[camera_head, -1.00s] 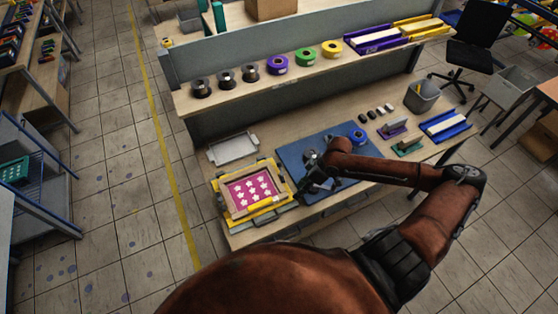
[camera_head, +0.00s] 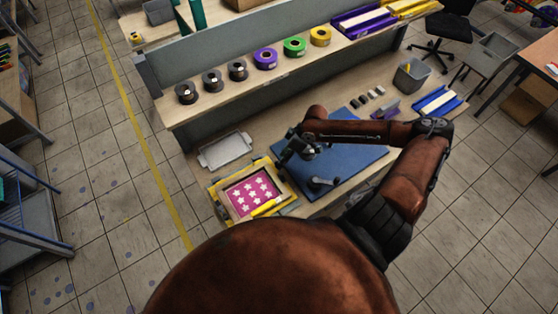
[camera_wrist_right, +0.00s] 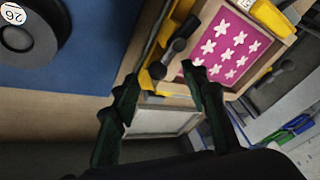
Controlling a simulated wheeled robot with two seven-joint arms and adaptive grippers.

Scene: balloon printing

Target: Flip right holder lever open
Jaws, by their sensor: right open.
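The yellow printing holder (camera_head: 215,189) stands at the left end of the workbench. It holds a wooden-framed pink screen with white stars (camera_head: 252,191). In the right wrist view, a dark lever with a rounded knob (camera_wrist_right: 180,45) sits at the holder's yellow edge; whether it is locked is unclear. A second dark lever (camera_wrist_right: 285,66) shows on the far side of the frame. My right gripper (camera_head: 284,160) hovers by the holder's upper right corner. In the wrist view its fingers (camera_wrist_right: 159,74) are apart, with the near lever just beyond the tips and nothing held.
A blue mat (camera_head: 355,160) with a dark round-based tool (camera_head: 320,184) lies right of the holder. A grey tray (camera_head: 226,150) lies behind the holder. Tape rolls (camera_head: 265,58) line the raised shelf. A grey bin (camera_head: 411,77) stands farther right.

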